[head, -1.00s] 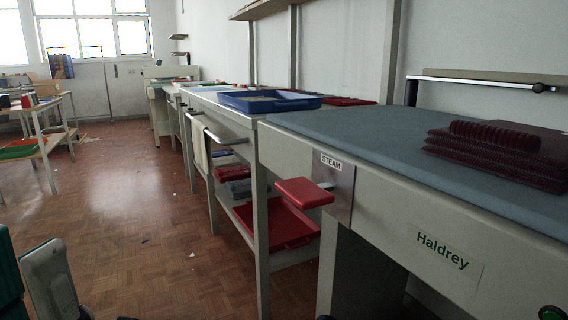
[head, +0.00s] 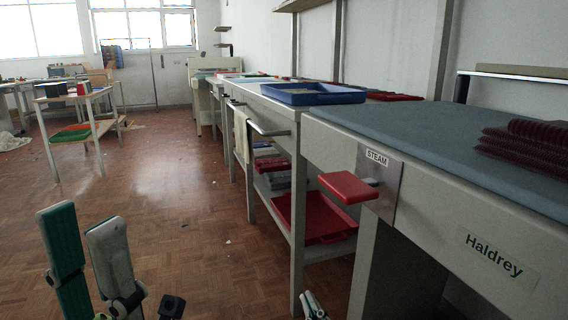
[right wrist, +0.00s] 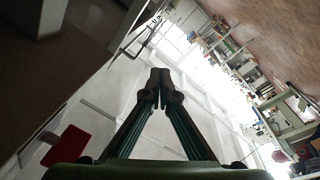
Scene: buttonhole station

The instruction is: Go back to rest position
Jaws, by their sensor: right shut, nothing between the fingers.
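My left gripper (head: 80,222) stands at the lower left of the head view, fingers pointing up. Its two green and pale grey fingers show a gap between their tips, and nothing is seen between them. My right gripper (right wrist: 160,80) is shut and empty in the right wrist view, its dark fingertips meeting. Only a small piece of it (head: 313,306) shows at the bottom edge of the head view, below the red tray. Neither gripper touches a bench in view.
The steam press table (head: 385,125) with folded dark red cloth (head: 525,140) fills the right. A red pad (head: 348,187) juts from its front. A bench with a blue tray (head: 313,94) and a low red tray (head: 318,218) stands beyond. The floor (head: 190,225) at left is mostly clear.

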